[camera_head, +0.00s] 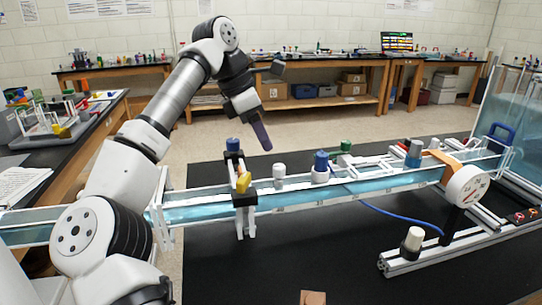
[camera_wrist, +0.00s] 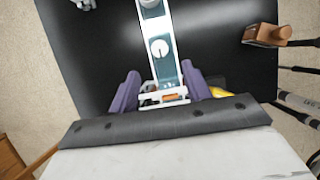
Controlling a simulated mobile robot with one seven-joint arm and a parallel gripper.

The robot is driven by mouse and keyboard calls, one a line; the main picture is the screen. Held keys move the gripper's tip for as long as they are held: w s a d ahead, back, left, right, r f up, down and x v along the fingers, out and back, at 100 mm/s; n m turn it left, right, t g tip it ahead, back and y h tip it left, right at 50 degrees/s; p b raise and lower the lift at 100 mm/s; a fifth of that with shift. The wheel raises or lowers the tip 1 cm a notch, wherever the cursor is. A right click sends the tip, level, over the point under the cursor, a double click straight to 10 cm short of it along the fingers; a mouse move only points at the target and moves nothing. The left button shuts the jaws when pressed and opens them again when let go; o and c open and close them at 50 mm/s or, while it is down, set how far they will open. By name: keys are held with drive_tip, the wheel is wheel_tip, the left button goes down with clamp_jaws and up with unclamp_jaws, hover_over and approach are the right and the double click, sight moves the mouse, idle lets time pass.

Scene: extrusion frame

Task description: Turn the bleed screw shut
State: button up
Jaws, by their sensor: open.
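I cannot tell for certain which fitting is the bleed screw. A short white-capped knob (camera_head: 413,240) stands on the aluminium extrusion frame (camera_head: 425,257) at the right. Along the clear water channel (camera_head: 200,206) are a white round cap (camera_head: 279,172), a blue knob (camera_head: 321,163) and a green knob (camera_head: 346,147). My gripper (camera_head: 262,135) hangs above and behind the channel, apart from these fittings. In the wrist view my gripper (camera_wrist: 160,88) is open, its purple fingers spread with nothing held. A white round cap with a dark mark (camera_wrist: 160,47) shows beyond the fingertips.
A bracket with a blue top (camera_head: 233,144) and yellow lever (camera_head: 243,183) straddles the channel. A dial gauge (camera_head: 466,186) stands at the right, with a blue hose (camera_head: 400,216) near it. The black tabletop (camera_head: 310,245) is mostly clear in front.

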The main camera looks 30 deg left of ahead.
drive_tip(key=v, duration=0.5)
idle(0.4)
